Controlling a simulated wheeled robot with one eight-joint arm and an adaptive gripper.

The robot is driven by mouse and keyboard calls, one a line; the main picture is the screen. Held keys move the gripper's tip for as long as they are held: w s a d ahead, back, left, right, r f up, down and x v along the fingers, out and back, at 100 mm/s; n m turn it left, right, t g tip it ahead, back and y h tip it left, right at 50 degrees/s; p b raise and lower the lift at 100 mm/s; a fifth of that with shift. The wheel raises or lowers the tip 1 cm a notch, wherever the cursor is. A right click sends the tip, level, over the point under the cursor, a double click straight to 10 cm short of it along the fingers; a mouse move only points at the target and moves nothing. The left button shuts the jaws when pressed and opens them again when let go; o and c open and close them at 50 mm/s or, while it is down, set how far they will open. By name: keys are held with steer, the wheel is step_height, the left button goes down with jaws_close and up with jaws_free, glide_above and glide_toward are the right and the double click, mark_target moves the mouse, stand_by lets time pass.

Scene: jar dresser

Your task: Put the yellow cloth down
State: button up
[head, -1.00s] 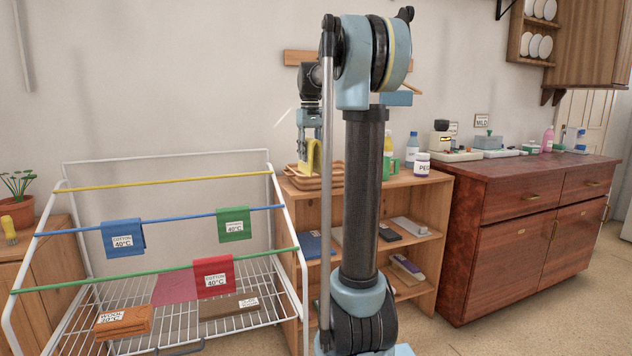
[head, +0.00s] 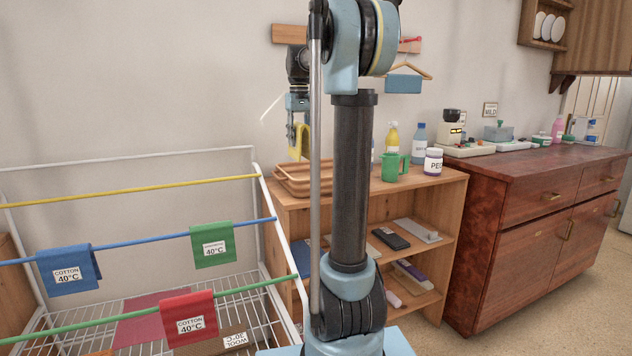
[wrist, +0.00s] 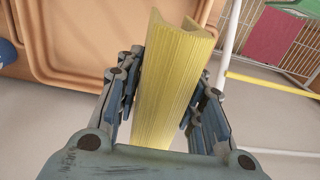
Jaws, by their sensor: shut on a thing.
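The yellow cloth (wrist: 168,85) is folded over into a narrow ridged piece. In the wrist view my gripper (wrist: 170,95) has a finger on each side of it and is shut on it. In the head view the yellow cloth (head: 299,143) hangs below my gripper (head: 298,125), partly hidden behind my arm's rod. It is above and beside the left part of the wooden tray (head: 290,182) on the shelf top. In the wrist view the tray (wrist: 70,75) lies beyond and left of the cloth, and the rack's yellow bar (wrist: 275,84) lies to the right.
The drying rack stands left, with blue (head: 68,270), green (head: 212,245) and red (head: 188,318) cloths on its bars. A green mug (head: 391,167), bottles and a labelled jar (head: 433,161) stand on the shelf unit right of my arm. A dark red dresser (head: 520,215) stands further right.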

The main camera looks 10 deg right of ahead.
mark_target(298, 151)
steer(key=f, duration=0.5)
steer(key=shift+w+a+f, duration=0.1)
steer(key=shift+w+a, duration=0.05)
steer(key=shift+w, duration=0.15)
steer(key=shift+s+f, duration=0.1)
steer(key=shift+f, duration=2.3)
steer(key=o, duration=0.8)
steer(key=shift+r, duration=0.1)
step_height(298, 151, up, 12)
steer(key=shift+f, duration=0.1)
